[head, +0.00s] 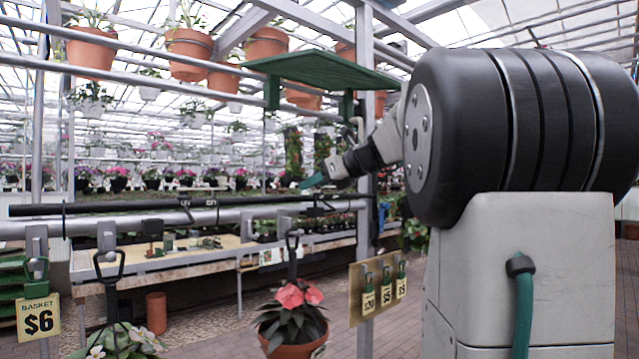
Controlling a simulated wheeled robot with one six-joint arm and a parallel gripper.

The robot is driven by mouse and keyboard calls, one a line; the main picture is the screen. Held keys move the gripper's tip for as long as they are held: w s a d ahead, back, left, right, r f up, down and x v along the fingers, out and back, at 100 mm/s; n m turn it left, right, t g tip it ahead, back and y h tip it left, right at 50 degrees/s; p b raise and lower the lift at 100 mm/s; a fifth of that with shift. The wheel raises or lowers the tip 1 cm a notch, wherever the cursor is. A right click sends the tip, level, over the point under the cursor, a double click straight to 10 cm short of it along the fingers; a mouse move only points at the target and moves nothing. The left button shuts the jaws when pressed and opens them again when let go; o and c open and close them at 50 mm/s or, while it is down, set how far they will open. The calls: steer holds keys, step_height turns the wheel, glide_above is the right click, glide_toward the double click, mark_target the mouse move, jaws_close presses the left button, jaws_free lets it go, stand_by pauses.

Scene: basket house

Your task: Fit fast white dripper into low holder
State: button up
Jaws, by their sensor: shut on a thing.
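My gripper (315,181) shows in the middle of the head view, at the end of my arm, with a green tip pointing left and down. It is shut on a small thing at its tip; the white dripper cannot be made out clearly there. The gripper is just above a long black pipe (120,209) that runs across the view. Small dark clips sit on this pipe, one left of the gripper (185,203) and one close below it (318,199). I cannot tell which of these is the low holder, or whether the gripper touches the pipe.
A green shelf (325,68) is above the gripper. A metal post (364,230) stands close behind it. A potted red-leaved plant (290,310) hangs below the pipe. A board with price tags (378,285) is at the post.

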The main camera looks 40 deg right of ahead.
steer(key=shift+f, duration=0.15)
steer(key=shift+f, duration=1.35)
steer(key=o, duration=0.8)
steer(key=shift+s, duration=0.1)
steer(key=v, duration=0.7)
steer(key=shift+s+d+r, duration=0.1)
steer(key=shift+s+r, duration=0.1)
steer(key=shift+s, duration=0.05)
